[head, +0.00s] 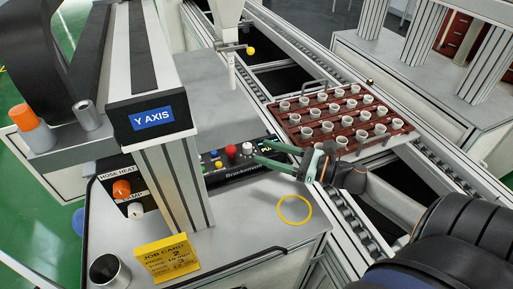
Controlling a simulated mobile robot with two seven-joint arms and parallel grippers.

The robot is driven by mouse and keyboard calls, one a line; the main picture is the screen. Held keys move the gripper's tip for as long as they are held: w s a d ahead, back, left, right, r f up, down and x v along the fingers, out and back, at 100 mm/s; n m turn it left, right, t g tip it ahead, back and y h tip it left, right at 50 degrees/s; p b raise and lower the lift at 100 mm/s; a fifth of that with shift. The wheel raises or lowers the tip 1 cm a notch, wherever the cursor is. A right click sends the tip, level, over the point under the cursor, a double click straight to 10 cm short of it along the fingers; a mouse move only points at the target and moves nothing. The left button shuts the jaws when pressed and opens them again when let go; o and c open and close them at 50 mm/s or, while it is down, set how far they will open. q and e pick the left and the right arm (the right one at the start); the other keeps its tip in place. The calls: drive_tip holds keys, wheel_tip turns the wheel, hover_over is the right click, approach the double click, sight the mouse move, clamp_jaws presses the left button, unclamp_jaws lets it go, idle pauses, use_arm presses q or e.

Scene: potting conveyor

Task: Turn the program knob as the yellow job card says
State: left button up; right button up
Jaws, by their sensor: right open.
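The yellow job card (167,259) stands on the grey bench at the lower left. Its heading reads "JOB CARD"; a line below seems to end in 2, and the smaller print is hard to read. The black control panel (228,173) has a red button, a blue button and a pale knob (247,149), which may be the program knob; its label and setting cannot be read. My right gripper (264,154) is open, its green fingers pointing left over the panel's right end, close to the pale knob. It partly hides the green display. My left gripper is out of view.
A side panel carries an orange hose heat knob (121,188) and a white knob (136,210). The Y AXIS column (172,180) stands left of the control panel. A yellow ring (294,210) and a metal cup (107,270) are on the bench. A red-brown pot tray (290,124) sits on the conveyor.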

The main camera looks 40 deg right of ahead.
sight(252, 148)
drive_tip(key=shift+x, duration=1.8)
clamp_jaws()
